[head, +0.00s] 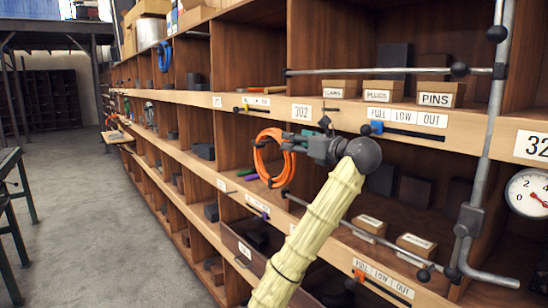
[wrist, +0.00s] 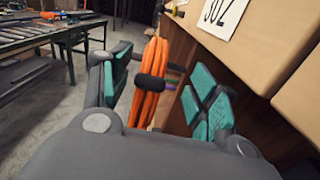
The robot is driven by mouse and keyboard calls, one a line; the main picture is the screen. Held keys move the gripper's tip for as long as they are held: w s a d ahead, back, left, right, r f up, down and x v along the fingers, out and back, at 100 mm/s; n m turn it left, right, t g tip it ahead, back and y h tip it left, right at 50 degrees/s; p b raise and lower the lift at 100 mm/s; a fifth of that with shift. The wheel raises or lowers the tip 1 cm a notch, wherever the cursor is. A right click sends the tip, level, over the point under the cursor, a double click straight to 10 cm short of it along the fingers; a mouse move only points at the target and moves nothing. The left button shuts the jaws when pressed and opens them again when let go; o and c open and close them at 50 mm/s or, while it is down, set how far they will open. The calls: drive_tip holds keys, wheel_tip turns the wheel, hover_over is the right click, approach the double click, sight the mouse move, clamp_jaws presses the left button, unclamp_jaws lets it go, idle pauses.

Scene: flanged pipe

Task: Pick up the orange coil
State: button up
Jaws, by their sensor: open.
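The orange coil (head: 257,160) is a loop of several strands, hanging at the front of a shelf compartment left of the middle in the head view. My gripper (head: 286,143) reaches it from the right. In the wrist view, the coil (wrist: 146,108) stands upright between my two green-padded jaws (wrist: 156,82). The jaws are open, with a visible gap from the coil to the right pads; contact on the left side cannot be told. A dark rounded peg end (wrist: 150,82) shows in front of the coil strands. The coil's far side is hidden.
A grey pipe (head: 487,130) with rods and a gauge (head: 528,192) stand at the right. Labelled boxes (head: 440,94) sit on the shelves. Purple and green items (head: 250,177) lie below the coil. The aisle floor (head: 85,215) at left is clear.

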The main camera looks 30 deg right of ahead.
sight(280, 136)
drive_tip(key=shift+w+a+p, duration=0.2)
drive_tip(key=shift+w+p, duration=0.15)
drive_tip(key=shift+w, duration=0.85)
drive_tip(key=shift+w+a+p, duration=0.2)
drive_tip(key=shift+w+p, duration=0.2)
drive_tip(key=shift+w, duration=0.8)
drive_tip(key=shift+w+a+p, duration=0.2)
drive_tip(key=shift+w+p, duration=0.15)
drive_tip(key=shift+w, duration=0.85)
clamp_jaws()
